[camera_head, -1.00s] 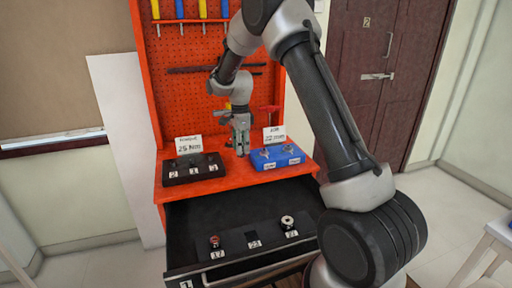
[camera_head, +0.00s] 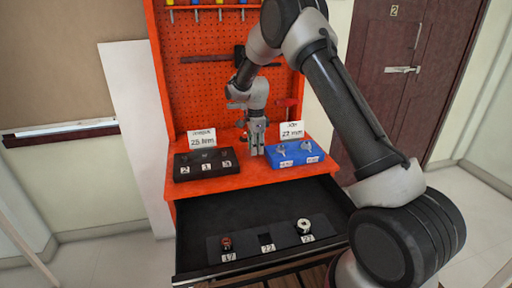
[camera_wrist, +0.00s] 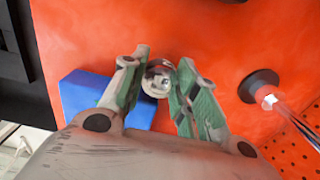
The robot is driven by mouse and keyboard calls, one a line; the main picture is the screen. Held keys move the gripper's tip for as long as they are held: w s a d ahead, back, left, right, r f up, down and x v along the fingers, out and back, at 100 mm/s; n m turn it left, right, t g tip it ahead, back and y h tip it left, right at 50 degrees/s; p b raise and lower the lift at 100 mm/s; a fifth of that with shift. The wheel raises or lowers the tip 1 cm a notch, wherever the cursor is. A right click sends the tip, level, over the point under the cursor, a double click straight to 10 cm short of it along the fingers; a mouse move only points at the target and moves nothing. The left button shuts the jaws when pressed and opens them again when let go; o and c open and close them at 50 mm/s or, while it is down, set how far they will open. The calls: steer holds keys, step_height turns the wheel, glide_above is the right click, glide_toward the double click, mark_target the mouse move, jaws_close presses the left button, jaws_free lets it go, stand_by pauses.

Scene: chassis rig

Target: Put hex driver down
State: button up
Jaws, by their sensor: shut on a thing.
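My gripper (camera_head: 257,150) points down over the orange bench top, between the black box and the blue box. In the wrist view my gripper (camera_wrist: 160,92) has its green-lined fingers closed on a shiny round metal end, which I take to be the hex driver (camera_wrist: 158,77). Only this end shows; the rest is hidden by the fingers and the viewing angle. In the head view the driver cannot be made out between the fingers. Whether its lower end touches the bench cannot be told.
A black numbered box (camera_head: 205,165) stands left and a blue box (camera_head: 294,154) right, each with a card. A red-handled tool (camera_head: 287,103) is behind. In the wrist view a metal shaft (camera_wrist: 290,115) rises from a black disc. An open drawer (camera_head: 190,225) juts out below.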

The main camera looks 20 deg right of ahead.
steer(key=shift+f, duration=0.15)
steer(key=o, duration=1.1)
steer(key=shift+c, duration=0.2)
